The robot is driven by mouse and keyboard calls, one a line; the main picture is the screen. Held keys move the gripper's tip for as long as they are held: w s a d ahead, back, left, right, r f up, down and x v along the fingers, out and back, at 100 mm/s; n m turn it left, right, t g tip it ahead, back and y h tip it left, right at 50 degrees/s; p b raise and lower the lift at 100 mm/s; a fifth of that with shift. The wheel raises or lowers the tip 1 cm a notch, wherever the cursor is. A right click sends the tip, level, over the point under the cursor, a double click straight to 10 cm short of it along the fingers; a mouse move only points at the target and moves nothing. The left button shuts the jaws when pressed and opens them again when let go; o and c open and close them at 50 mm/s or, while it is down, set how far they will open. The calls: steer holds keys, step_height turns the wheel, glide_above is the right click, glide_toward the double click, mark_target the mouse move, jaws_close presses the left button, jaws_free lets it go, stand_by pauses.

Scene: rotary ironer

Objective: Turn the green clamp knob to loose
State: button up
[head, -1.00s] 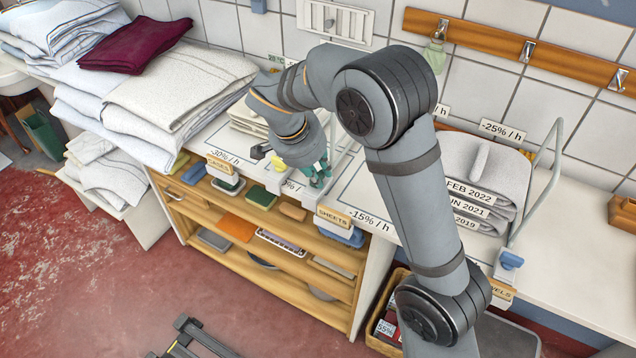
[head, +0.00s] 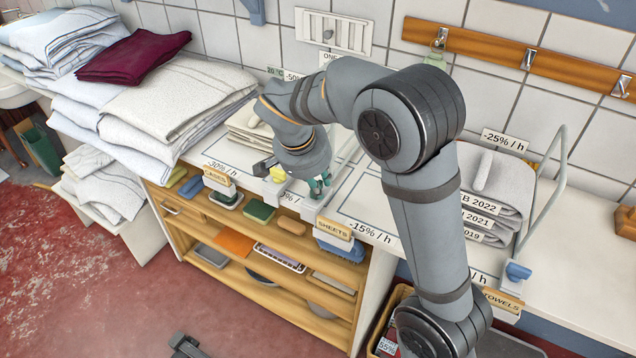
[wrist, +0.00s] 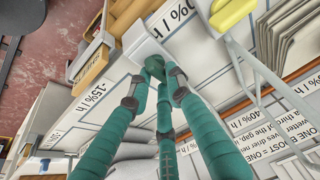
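The green clamp knob (wrist: 154,67) shows in the wrist view as a small dark green, rounded piece at the edge of a white rail, partly hidden by my fingertips. My gripper (wrist: 160,72) has long teal fingers with grey joints, and their tips come together around the knob. I cannot tell whether they press on it or leave a small gap. In the head view my gripper (head: 320,186) points down at the front edge of the white counter, left of the "SHEETS" tag. The knob cannot be made out there, and its turn position cannot be read.
A yellow piece (head: 278,173) is close left of my gripper. A wooden "SHEETS" tag (head: 334,229) and a blue knob (head: 517,271) are along the front edge. Folded linen (head: 490,190) is on the right behind a wire frame. Shelves (head: 265,235) are below.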

steer(key=o, duration=0.4)
steer(key=shift+r, duration=0.1)
steer(key=v, duration=1.2)
steer(key=shift+w, duration=0.1)
steer(key=x, duration=1.2)
stand_by(0.3)
